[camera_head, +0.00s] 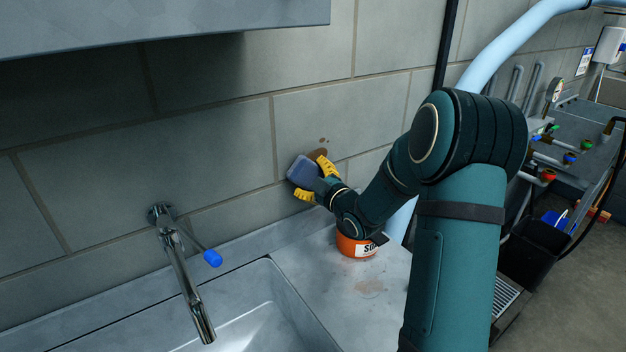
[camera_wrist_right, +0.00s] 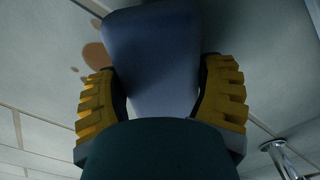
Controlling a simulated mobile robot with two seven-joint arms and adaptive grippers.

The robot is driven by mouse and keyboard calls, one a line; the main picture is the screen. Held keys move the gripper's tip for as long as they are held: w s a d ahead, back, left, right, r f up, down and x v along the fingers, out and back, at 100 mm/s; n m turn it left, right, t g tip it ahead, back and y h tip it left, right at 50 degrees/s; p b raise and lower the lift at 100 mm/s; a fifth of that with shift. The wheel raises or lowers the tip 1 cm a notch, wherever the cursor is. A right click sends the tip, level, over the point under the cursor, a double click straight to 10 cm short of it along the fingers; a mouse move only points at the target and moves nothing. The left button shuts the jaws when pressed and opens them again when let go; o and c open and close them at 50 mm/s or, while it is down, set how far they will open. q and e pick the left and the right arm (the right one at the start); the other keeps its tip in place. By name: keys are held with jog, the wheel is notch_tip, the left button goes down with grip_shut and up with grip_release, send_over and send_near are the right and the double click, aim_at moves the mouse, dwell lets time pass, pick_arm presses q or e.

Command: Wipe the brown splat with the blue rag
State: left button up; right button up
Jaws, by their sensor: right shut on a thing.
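My right gripper (camera_head: 315,180) has yellow fingers and is shut on the blue rag (camera_head: 302,171), at the tiled wall above the counter. The rag (camera_wrist_right: 152,50) also shows between the yellow fingers of the right gripper (camera_wrist_right: 160,90) in the right wrist view. The brown splat (camera_head: 318,154) is on the wall, just above and right of the rag, partly covered by the gripper. It also shows in the right wrist view (camera_wrist_right: 97,54), left of the rag, with small spots nearby. I cannot tell whether the rag touches the wall. My left gripper is not in view.
A metal sink (camera_head: 262,318) with a chrome tap (camera_head: 183,275) is at the lower left. An orange container (camera_head: 355,247) stands on the counter (camera_head: 385,290) below my right gripper. A faint brownish stain (camera_head: 369,287) is on the counter. A cabinet (camera_head: 150,22) overhangs the upper left.

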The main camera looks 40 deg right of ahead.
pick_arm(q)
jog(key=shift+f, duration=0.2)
pick_arm(e)
jog(key=shift+w, duration=0.45)
jog(key=shift+d, duration=0.1)
